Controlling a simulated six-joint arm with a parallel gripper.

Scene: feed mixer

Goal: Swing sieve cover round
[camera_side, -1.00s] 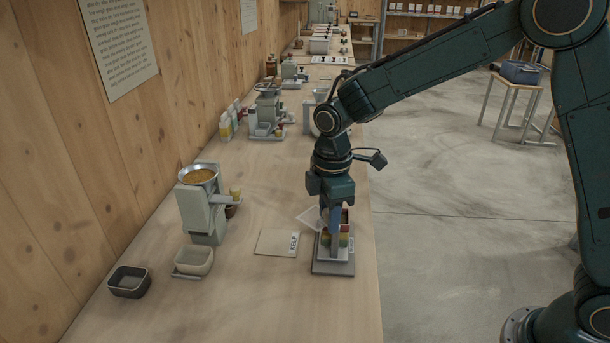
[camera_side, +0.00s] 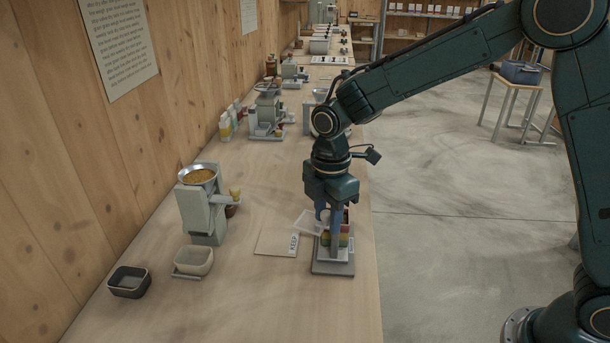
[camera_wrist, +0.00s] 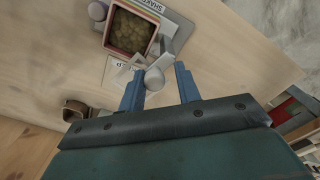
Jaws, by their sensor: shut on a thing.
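The sieve shaker is a grey base (camera_side: 334,267) carrying a square red-rimmed box (camera_wrist: 131,28) of yellow-green grains, seen in the wrist view. A pale, see-through cover (camera_side: 308,223) lies out to the left of the box in the side view, which leaves the grains uncovered. A round grey knob (camera_wrist: 153,79) on the cover's mechanism sits between my blue fingers. My gripper (camera_side: 328,224) points down at the shaker and is shut on this knob; it also shows in the wrist view (camera_wrist: 159,73). My fingers partly hide the box in the side view.
A card marked KEEP (camera_side: 273,242) lies left of the shaker. Further left stand a grey mixer (camera_side: 205,216) with a grain bowl on top, a pale tub (camera_side: 194,261) and a dark tub (camera_side: 129,282). The bench front is clear.

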